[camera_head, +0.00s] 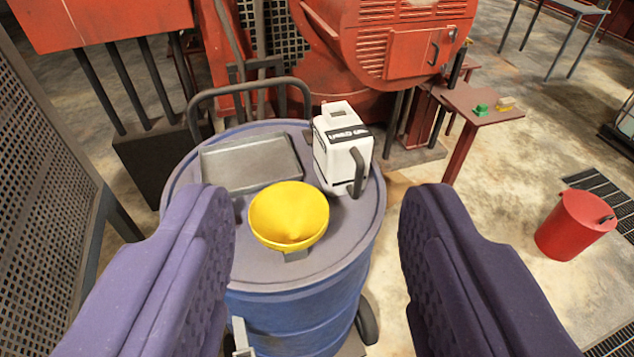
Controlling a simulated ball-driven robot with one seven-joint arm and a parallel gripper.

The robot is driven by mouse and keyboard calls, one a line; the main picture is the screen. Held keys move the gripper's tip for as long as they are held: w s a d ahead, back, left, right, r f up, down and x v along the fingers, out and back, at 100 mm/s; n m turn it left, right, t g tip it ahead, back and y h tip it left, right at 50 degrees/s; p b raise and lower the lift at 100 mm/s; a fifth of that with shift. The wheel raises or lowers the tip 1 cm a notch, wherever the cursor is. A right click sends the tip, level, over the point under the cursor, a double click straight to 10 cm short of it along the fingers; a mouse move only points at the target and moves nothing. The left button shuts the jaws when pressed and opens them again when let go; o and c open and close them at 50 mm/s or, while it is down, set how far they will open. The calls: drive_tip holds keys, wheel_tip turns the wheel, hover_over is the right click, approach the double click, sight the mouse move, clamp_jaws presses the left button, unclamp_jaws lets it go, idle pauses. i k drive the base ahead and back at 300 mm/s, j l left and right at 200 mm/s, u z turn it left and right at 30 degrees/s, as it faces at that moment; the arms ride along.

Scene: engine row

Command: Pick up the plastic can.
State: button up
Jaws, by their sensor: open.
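A white plastic can (338,172) with a black label band and a dark side handle stands upright on the lid of a blue drum (300,315), toward its back right. My gripper (318,235) is open, with its two purple fingers at the left and right of the picture. The fingers are apart and nothing is between their pads. The can shows beyond the fingertips, in the gap right of centre, and neither finger appears to touch it.
A yellow funnel (289,214) sits on the drum lid in front of the can. A grey tray (250,163) lies to its left. A dark handle rail (250,87) rises behind. Red machinery (410,45) stands at the back. A red bucket (575,225) is on the floor at right.

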sight(343, 144)
drive_tip(key=i+l, duration=0.3)
drive_tip(key=l, duration=0.15)
drive_tip(key=i+l, duration=0.3)
drive_tip(key=l, duration=0.15)
drive_tip(key=i+l, duration=0.35)
drive_tip(key=i+l+u, duration=0.1)
drive_tip(key=i+l, duration=0.2)
drive_tip(key=l, duration=0.2)
drive_tip(key=i+l, duration=0.25)
drive_tip(key=i, duration=0.2)
drive_tip(key=j+u, duration=0.05)
